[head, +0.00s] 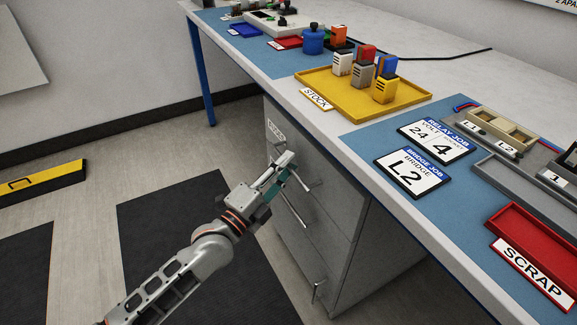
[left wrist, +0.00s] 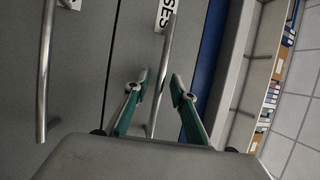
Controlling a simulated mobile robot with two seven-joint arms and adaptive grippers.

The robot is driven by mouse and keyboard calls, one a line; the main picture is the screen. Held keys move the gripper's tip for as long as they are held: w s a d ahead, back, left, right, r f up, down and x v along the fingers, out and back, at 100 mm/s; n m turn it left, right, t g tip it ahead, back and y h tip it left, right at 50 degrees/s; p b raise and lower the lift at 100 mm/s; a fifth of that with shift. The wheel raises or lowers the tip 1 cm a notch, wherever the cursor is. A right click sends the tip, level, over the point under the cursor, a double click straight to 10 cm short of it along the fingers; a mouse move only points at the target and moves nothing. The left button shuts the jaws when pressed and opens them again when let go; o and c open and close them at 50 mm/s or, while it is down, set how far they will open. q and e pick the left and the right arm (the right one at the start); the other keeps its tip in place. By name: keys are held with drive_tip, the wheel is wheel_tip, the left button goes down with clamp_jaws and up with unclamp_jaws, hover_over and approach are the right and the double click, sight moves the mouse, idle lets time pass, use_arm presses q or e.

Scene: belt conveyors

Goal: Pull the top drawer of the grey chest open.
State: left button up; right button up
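The grey chest (head: 345,225) stands under the workbench, and its drawer fronts look flush. The top drawer (head: 330,165) has a white label and a metal bar handle (head: 309,180), partly hidden by my left gripper (head: 287,166). In the left wrist view the top handle (left wrist: 166,60) runs between the two green-padded fingers of the gripper (left wrist: 159,85). The fingers are apart, one on each side of the bar; I see no firm contact. A lower drawer's handle (left wrist: 45,75) is at the left of that view. My right gripper is not in view.
The workbench top (head: 405,75) overhangs the chest. It carries a yellow stock tray (head: 412,99) with several coloured blocks, job cards and a red scrap bin (head: 520,235). Lower handles (head: 292,207) stick out below. A yellow-black barrier (head: 45,185) lies on the floor at left.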

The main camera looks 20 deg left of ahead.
use_arm(q)
drive_tip(key=shift+w, duration=0.3)
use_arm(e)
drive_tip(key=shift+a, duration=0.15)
use_arm(q)
drive_tip(key=shift+r, duration=0.1)
clamp_jaws()
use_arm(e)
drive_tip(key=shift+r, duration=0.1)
